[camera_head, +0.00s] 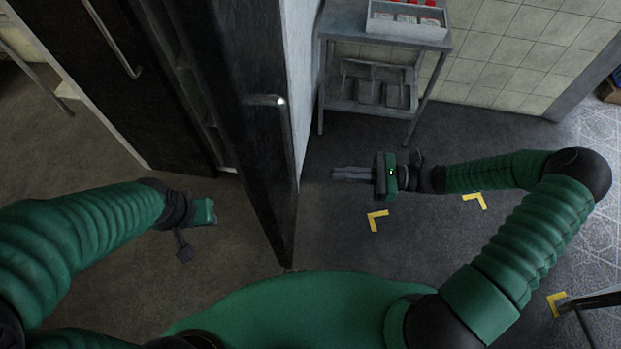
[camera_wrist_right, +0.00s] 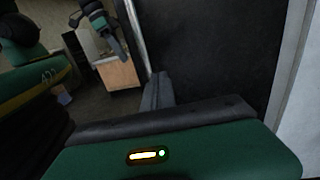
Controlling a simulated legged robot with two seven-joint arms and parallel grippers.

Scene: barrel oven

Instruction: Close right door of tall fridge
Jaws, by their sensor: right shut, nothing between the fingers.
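The tall fridge is dark, with its left door (camera_head: 70,45) at the upper left. Its right door (camera_head: 250,130) stands open, swung out towards me, and its dark outer face fills much of the right wrist view (camera_wrist_right: 220,50). A metal handle (camera_head: 268,100) is on that face; it shows as a bright bar in the right wrist view (camera_wrist_right: 134,35).
A grey metal side table (camera_head: 335,25) with a lower shelf stands at the wall, holding a white tray (camera_head: 405,30) with red-topped items. Yellow corner marks (camera_head: 376,220) lie on the floor. The floor right of the door is mostly clear.

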